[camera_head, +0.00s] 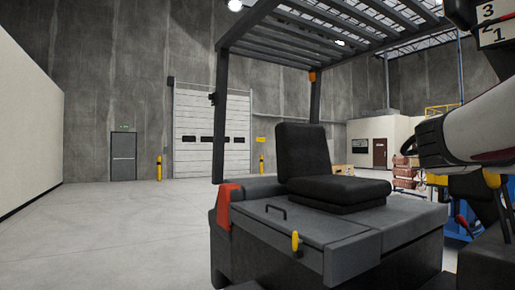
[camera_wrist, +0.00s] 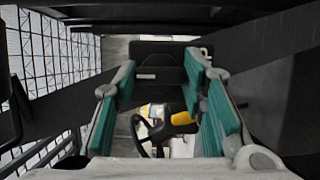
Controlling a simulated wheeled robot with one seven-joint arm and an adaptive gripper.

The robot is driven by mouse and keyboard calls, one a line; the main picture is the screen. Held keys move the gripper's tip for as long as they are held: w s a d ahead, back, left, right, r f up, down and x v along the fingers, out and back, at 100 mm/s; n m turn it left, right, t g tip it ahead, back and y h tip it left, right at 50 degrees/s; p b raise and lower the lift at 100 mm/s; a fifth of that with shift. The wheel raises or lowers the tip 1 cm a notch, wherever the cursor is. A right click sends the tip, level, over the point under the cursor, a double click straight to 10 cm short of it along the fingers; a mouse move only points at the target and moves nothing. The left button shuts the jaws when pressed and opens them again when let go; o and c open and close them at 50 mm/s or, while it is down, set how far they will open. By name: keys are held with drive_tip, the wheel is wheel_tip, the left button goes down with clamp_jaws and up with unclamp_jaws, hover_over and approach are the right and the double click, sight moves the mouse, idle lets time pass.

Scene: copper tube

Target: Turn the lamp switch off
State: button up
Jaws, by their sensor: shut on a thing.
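My gripper (camera_wrist: 163,70) shows in the wrist view with its two teal-padded fingers on either side of a dark block (camera_wrist: 160,57). The fingers are spread apart and shut on this block, which has a small pale label. I cannot tell from the view whether the block is the lamp switch. In the head view my gripper is not clearly seen; only a white and black part of my arm shows at the right. No lamp switch can be made out there.
A black steering wheel (camera_wrist: 150,138) and a yellow part (camera_wrist: 182,118) lie below my fingers. Open floor (camera_head: 120,225) is at the left.

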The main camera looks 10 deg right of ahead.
drive_tip(key=o, duration=1.2)
drive_tip(key=shift+c, duration=0.2)
drive_tip(key=a, duration=1.2)
drive_tip(key=shift+f, duration=0.1)
